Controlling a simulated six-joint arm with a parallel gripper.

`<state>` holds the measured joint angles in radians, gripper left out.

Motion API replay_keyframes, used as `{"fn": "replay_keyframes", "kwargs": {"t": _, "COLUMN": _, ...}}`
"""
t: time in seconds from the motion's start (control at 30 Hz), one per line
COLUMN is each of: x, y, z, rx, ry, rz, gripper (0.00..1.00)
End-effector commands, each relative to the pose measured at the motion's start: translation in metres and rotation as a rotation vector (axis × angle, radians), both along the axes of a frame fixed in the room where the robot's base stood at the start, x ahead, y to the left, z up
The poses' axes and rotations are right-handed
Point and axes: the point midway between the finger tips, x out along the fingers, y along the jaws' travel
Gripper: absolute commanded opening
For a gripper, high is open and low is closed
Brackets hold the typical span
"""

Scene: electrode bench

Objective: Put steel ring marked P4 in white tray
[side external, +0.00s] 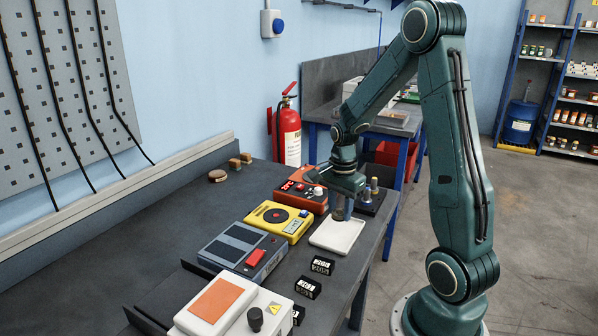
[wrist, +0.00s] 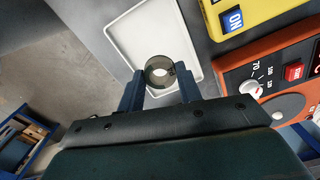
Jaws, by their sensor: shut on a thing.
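My gripper (side external: 344,206) is over the far part of the white tray (side external: 336,238), its blue fingers pointing down. In the wrist view its fingertips (wrist: 160,88) are shut on a steel ring (wrist: 160,72), a short dark metallic ring with an open centre. The white tray (wrist: 125,30) lies beyond and below the ring in that view, and looks empty otherwise. I cannot read a P4 mark on the ring. The gap between ring and tray floor is hard to judge; the ring is small and partly hidden by the fingers in the side view.
A yellow device (side external: 278,221) and an orange device (side external: 301,190) stand left of and behind the tray. A dark block with upright pegs (side external: 374,190) is just behind it. Small black label blocks (side external: 322,265) stand in front. The bench's right edge is close.

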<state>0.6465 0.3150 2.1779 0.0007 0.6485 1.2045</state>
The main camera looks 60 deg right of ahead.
Motion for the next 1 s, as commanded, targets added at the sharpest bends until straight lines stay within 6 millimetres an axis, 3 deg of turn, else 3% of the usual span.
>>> {"fn": "replay_keyframes", "kwargs": {"t": 0.37, "x": 0.000, "y": 0.000, "z": -0.010, "rx": 0.000, "ry": 0.001, "rz": 0.000, "gripper": 0.09}}
{"fn": "replay_keyframes", "kwargs": {"t": 0.73, "x": -0.001, "y": 0.000, "z": -0.045, "rx": 0.002, "ry": 0.003, "rz": 0.000, "gripper": 0.09}}
{"fn": "replay_keyframes", "kwargs": {"t": 1.0, "x": 0.000, "y": 0.000, "z": -0.048, "rx": 0.000, "ry": 0.000, "rz": 0.000, "gripper": 0.09}}
